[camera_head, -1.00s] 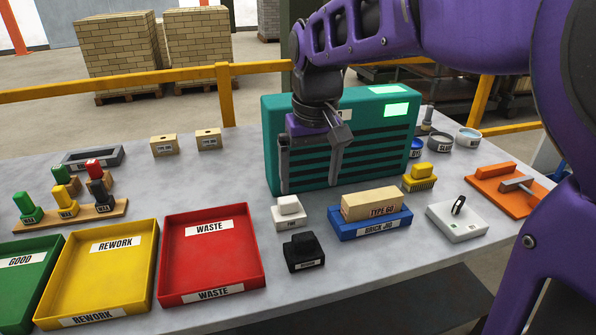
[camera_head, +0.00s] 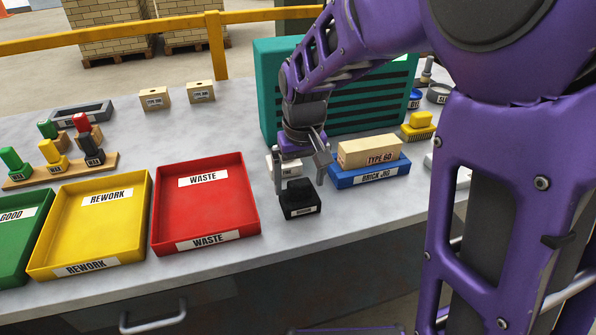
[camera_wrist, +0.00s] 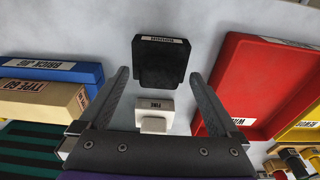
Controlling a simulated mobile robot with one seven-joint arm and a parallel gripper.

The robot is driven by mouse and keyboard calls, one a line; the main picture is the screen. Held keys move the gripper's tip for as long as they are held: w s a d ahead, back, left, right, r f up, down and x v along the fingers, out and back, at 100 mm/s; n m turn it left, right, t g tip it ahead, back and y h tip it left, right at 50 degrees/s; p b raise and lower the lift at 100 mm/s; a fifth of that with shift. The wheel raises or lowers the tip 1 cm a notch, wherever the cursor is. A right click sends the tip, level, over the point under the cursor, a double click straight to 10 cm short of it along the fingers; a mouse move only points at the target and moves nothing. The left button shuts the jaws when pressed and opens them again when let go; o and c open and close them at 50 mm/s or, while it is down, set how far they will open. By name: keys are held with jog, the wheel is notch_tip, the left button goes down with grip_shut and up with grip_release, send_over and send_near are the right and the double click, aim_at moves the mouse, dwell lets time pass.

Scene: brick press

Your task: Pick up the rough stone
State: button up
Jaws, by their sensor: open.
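A black stone block (camera_head: 301,205) with a small white label and a raised grip stands on the table right of the red waste tray; its label is too small to read surely. In the wrist view the black stone (camera_wrist: 161,65) lies ahead, between the lines of the fingertips. A white stone labelled FINE (camera_head: 283,170) stands just behind it, partly hidden by my gripper (camera_head: 299,184). In the wrist view the white stone (camera_wrist: 154,112) sits between the fingers of my gripper (camera_wrist: 160,74), nearer the palm. My gripper is open and empty, pointing down above the stones.
The red waste tray (camera_head: 240,230) is close on the left, with the yellow rework tray (camera_head: 138,240) beyond. The blue brick jig (camera_head: 372,178) with a TYPE 60 brick (camera_head: 368,152) stands close on the right. The teal machine (camera_head: 266,100) stands behind. Bare table lies in front.

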jog(key=shift+w+f, duration=0.1)
jog(key=shift+f, duration=0.6)
jog(key=shift+r, duration=0.1)
grip_shut()
